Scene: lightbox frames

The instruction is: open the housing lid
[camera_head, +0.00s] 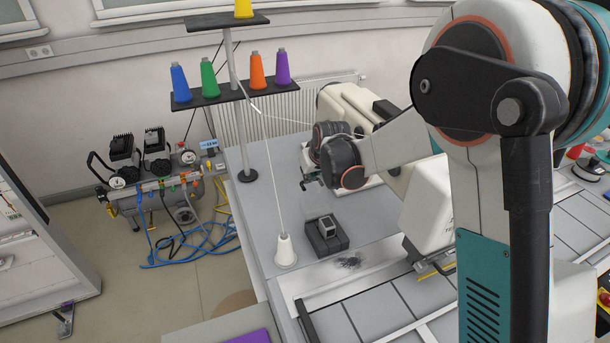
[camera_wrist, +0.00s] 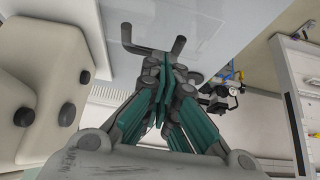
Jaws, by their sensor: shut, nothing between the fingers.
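A cream machine housing (camera_head: 345,103) stands on the grey table behind my arm. A cream housing with dark round knobs (camera_wrist: 40,85) fills the left of the wrist view. I cannot tell which part is the lid, and see no clear opening. A white housing part (camera_head: 428,215) shows lower down, partly covered by my arm. My gripper (camera_wrist: 166,75) has its teal fingers together and empty, to the right of the knobbed housing. A dark grey forked piece (camera_wrist: 150,49) shows at the fingertips; I cannot tell whether it belongs to the gripper. In the head view the wrist largely hides the gripper.
A thread stand (camera_head: 233,95) with coloured spools rises left of the housing. A white cone (camera_head: 286,252) and a small dark box (camera_head: 326,236) stand on the table (camera_head: 262,190). A compressor (camera_head: 155,185) with blue hoses is on the floor at left.

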